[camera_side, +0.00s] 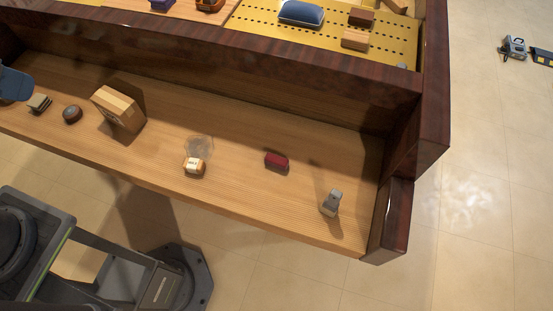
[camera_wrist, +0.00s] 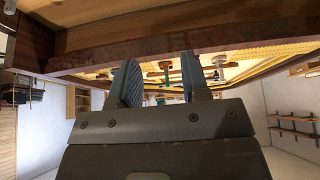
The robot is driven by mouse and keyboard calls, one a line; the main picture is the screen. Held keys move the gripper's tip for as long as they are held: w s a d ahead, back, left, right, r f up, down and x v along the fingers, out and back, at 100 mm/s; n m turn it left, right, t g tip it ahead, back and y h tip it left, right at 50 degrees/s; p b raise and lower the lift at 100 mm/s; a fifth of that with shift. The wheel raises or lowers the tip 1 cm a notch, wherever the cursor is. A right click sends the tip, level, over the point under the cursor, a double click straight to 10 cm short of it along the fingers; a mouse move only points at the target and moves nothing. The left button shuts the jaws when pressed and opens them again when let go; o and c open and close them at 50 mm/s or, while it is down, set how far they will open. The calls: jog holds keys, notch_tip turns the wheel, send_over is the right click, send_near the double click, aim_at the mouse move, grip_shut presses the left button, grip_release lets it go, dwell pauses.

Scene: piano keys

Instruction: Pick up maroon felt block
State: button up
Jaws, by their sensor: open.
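The maroon felt block (camera_side: 277,160) lies on the wooden ledge in the side view, right of the middle. Nothing touches it. In the wrist view my gripper (camera_wrist: 160,82) is open, with its two fingers spread apart and nothing between them. The maroon block cannot be made out in the wrist view. In the side view a blue-grey part (camera_side: 14,84) enters at the left edge, far left of the block; I cannot tell if it is my gripper.
On the ledge, a small labelled jar (camera_side: 194,166) stands left of the block and a grey metal piece (camera_side: 331,201) to its right. A wooden box (camera_side: 118,106), a round dark piece (camera_side: 72,114) and stacked pieces (camera_side: 39,103) lie farther left. A dark wooden wall (camera_side: 225,60) rises behind.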

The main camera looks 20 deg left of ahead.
jog(key=shift+o, duration=1.4)
